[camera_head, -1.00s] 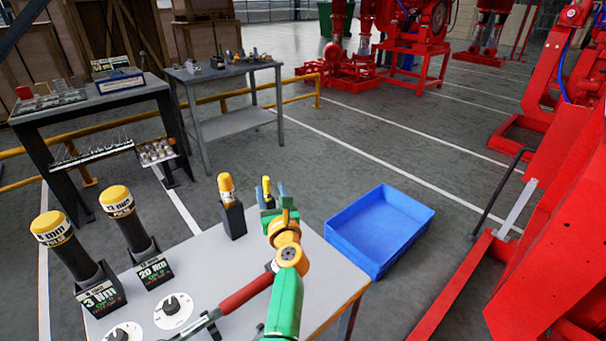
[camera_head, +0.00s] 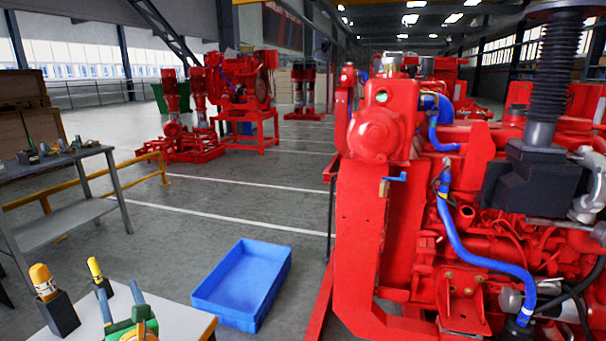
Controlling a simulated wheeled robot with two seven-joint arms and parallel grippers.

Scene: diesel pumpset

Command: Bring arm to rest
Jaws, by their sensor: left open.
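My left gripper (camera_head: 122,309) shows at the bottom left of the head view, above the corner of the light-topped table (camera_head: 192,322). Its two grey-blue fingers stand apart with nothing between them, on a green and yellow body. The rest of the arm is cut off by the lower edge. Two yellow-capped tools, a thicker one (camera_head: 43,282) and a thinner one (camera_head: 95,268), stand in black holders just left of the gripper, apart from it. My right gripper is not in view.
An empty blue crate (camera_head: 240,283) sits on the floor right of the table. A large red diesel pumpset (camera_head: 375,215) with blue hoses fills the right side. A grey workbench (camera_head: 55,160) and yellow rail (camera_head: 150,160) stand at left. Floor between is clear.

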